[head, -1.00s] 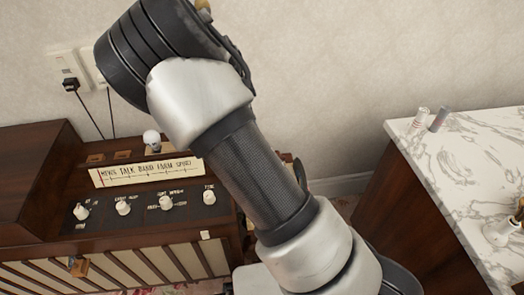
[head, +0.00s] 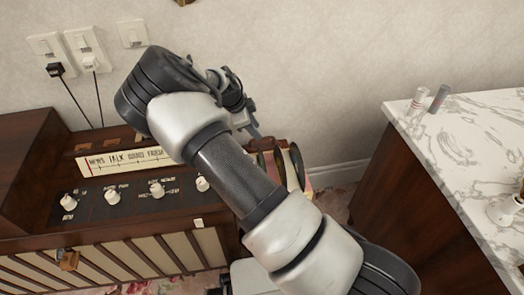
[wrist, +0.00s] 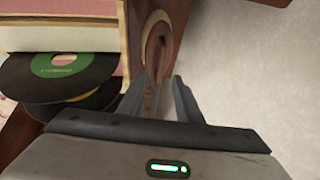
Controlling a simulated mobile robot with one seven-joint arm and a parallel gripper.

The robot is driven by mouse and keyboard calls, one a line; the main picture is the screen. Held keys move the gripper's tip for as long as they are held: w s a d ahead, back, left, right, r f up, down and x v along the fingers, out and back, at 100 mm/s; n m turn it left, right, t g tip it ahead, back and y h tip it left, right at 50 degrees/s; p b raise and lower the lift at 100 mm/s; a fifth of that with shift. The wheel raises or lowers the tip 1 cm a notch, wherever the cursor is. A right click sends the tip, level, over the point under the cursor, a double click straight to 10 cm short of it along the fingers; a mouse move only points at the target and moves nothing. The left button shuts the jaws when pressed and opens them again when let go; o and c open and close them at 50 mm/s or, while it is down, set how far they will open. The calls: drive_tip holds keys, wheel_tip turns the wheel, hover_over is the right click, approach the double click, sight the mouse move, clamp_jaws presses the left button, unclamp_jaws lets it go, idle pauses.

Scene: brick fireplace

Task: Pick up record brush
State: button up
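I cannot make out the record brush for certain in either view. My gripper (head: 252,125) is over the right end of the wooden radio (head: 130,205) in the head view, partly hidden by my arm. In the wrist view its two fingers (wrist: 162,95) stand apart with nothing seen between them. Beyond the fingertips is a reddish-brown wooden piece with an oval part and a dark slot (wrist: 155,45); I cannot tell what it is.
Dark records (wrist: 62,70), one green-labelled, lie left of the fingers. A marble-topped cabinet (head: 470,135) stands right, with two small cylinders (head: 428,99) on it. Wall sockets with plugged cords (head: 75,55) are at the back left. Pale wall lies behind.

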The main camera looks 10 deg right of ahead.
drive_tip(key=b, duration=0.2)
hover_over(262, 146)
drive_tip(key=a, duration=0.1)
wheel_tip(262, 146, down, 5)
drive_tip(key=shift+a+r, duration=0.1)
drive_tip(key=shift+a, duration=0.05)
drive_tip(key=shift+c, duration=0.5)
clamp_jaws()
